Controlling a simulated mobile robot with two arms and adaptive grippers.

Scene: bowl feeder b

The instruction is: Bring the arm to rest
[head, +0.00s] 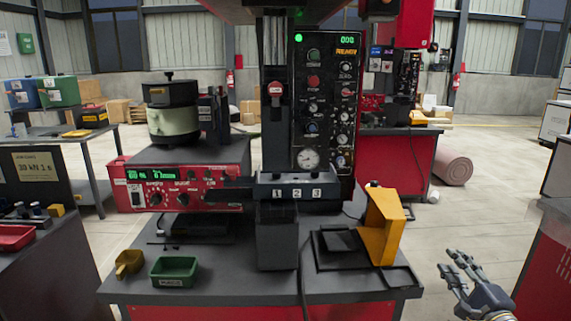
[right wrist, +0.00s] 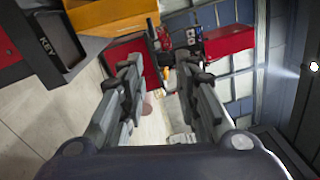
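My right gripper (head: 458,268) is at the lower right of the head view, beyond the right edge of the workbench (head: 270,288). It is apart from the bench and touches nothing. In the right wrist view its two fingers (right wrist: 155,88) stand apart with only the floor and background between them, so it is open and empty. My left gripper is in neither view.
The bench bears a bowl feeder (head: 172,118), a red control box (head: 180,190), a yellow bracket (head: 383,228), a green bin (head: 174,271) and a yellow scoop (head: 129,262). A red cabinet (head: 545,262) stands at right. Floor between is clear.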

